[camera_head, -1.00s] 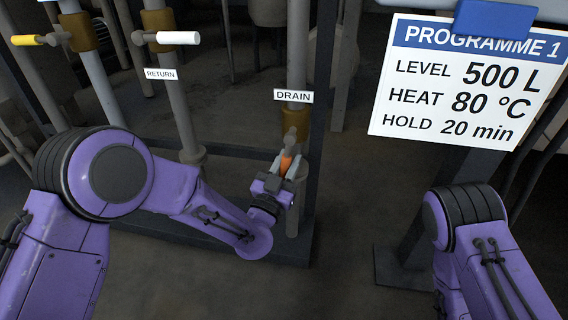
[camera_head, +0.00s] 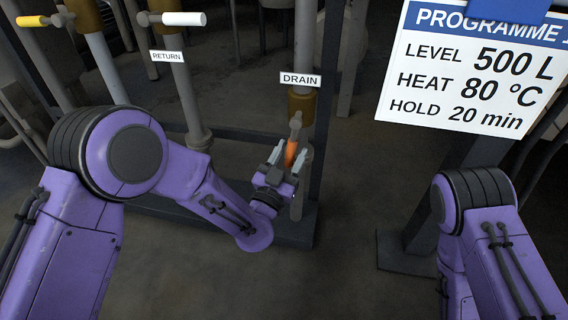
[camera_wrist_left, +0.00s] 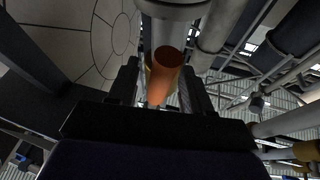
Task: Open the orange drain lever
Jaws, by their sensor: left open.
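The orange drain lever (camera_head: 291,152) hangs down from the brass valve (camera_head: 300,103) on the pipe under the DRAIN sign (camera_head: 300,80). My left gripper (camera_head: 288,157) is open, with its fingers on either side of the lever. In the left wrist view the orange lever (camera_wrist_left: 163,76) lies between the two dark fingers (camera_wrist_left: 158,88); whether they touch it I cannot tell. My right arm shows at the right edge of the head view, but its gripper is out of view.
A white lever (camera_head: 184,19) by the RETURN sign (camera_head: 167,56) and a yellow lever (camera_head: 33,21) are at upper left. A programme board (camera_head: 463,75) hangs at upper right. A dark floor frame (camera_head: 294,232) runs below the pipes.

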